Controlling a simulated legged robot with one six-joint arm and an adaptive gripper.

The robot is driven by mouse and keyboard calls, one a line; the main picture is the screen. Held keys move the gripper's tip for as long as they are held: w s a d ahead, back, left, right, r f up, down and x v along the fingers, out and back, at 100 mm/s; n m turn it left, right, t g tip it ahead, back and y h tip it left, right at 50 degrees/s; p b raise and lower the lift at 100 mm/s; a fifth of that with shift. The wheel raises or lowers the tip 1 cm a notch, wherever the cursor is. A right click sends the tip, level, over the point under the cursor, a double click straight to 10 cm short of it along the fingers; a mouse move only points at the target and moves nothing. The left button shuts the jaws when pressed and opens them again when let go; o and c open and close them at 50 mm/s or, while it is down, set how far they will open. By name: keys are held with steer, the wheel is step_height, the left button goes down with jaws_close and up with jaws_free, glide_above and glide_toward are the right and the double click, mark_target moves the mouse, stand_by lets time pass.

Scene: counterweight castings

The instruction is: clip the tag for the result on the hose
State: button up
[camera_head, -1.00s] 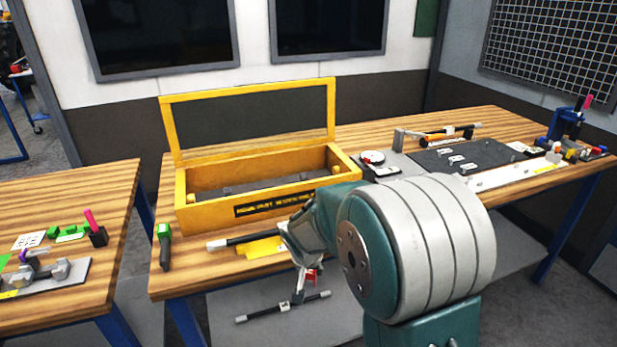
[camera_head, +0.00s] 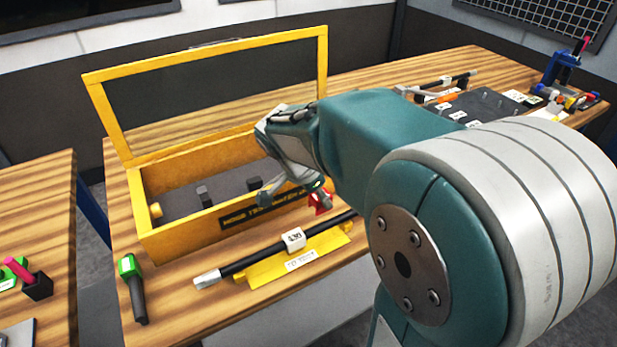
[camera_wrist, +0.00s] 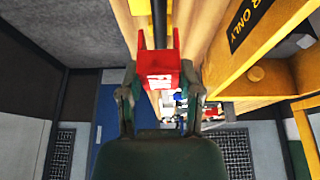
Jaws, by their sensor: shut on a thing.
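The hose (camera_head: 253,260) is a black rod with a silver end and a white label collar (camera_head: 293,239). It lies across a yellow stand (camera_head: 270,271) on the bench. The red tag (camera_head: 320,203) is between my gripper's fingers, above the bench near the hose, right of the white collar. In the wrist view my gripper (camera_wrist: 160,92) is shut on the red tag (camera_wrist: 159,72), whose two prongs point up the picture. A black rod, likely the hose (camera_wrist: 159,20), shows between the prongs; I cannot tell whether they touch. My arm hides the hose's right end.
A yellow open-lidded box (camera_head: 180,240) stands just behind the hose, close to my gripper. A green-and-black hand tool (camera_head: 133,285) lies to the left. Another black rod (camera_head: 450,80) and a dark mat (camera_head: 490,105) are farther right. Bare wood shows between tool and stand.

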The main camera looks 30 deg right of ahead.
mark_target(326, 223)
steer(key=shift+d, duration=0.8)
steer(key=shift+a+f, duration=0.3)
steer(key=shift+f, duration=0.35)
steer(key=shift+a+f, duration=0.25)
steer(key=shift+f, duration=0.35)
steer(key=shift+a+x, duration=0.2)
steer(key=shift+x, duration=1.25)
steer(key=shift+a+f, duration=0.1)
steer(key=shift+a, duration=0.1)
steer(key=shift+s, duration=0.1)
steer(key=shift+f, duration=1.25)
